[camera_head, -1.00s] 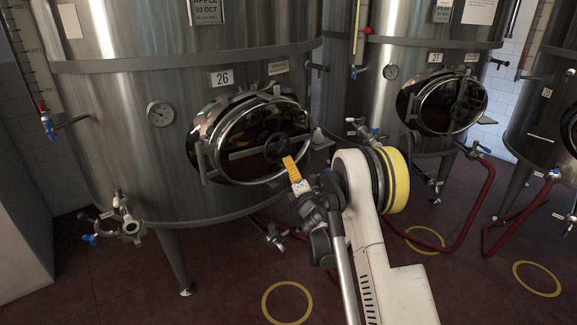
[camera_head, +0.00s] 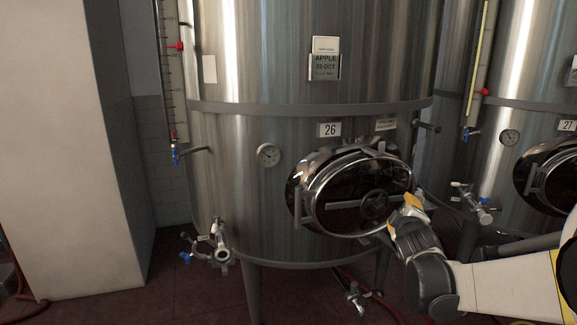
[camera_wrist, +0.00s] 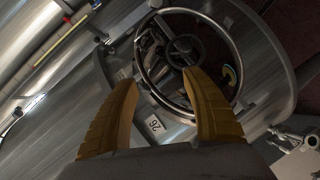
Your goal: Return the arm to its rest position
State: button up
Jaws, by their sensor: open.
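My gripper (camera_head: 412,203) is at the lower right edge of the round hatch (camera_head: 352,200) on tank 26, in front of the tank in the head view. My arm reaches in from the right. In the wrist view my gripper (camera_wrist: 160,105) shows two orange-brown fingers spread apart with nothing between them. The hatch (camera_wrist: 143,62) with its dark handwheel (camera_wrist: 184,48) lies beyond the fingertips. Whether any part of the gripper touches the hatch cannot be told.
Tank 26 (camera_head: 270,220) fills the middle. Another tank, marked 27 (camera_head: 510,90), stands at the right. A valve (camera_head: 215,245) juts out at lower left. A pale wall or column (camera_head: 65,150) stands at far left. Dark red floor (camera_head: 130,307) shows below.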

jog(key=s+a+f+m+g+y, duration=0.1)
jog(key=s+a+f+m+g, duration=0.1)
jog(key=s, duration=1)
jog(key=s+a+f+m+g+y, duration=0.1)
jog(key=s+a+f+m+g, duration=0.2)
jog(key=s, duration=0.9)
jog(key=s+a+f+m+g+y, duration=0.2)
jog(key=s+a+m, duration=0.3)
jog(key=s, duration=0.7)
jog(key=a, duration=0.2)
jog(key=shift+s+a+f+g, duration=0.25)
jog(key=shift+a+f+g, duration=0.15)
jog(key=shift+c, duration=0.2)
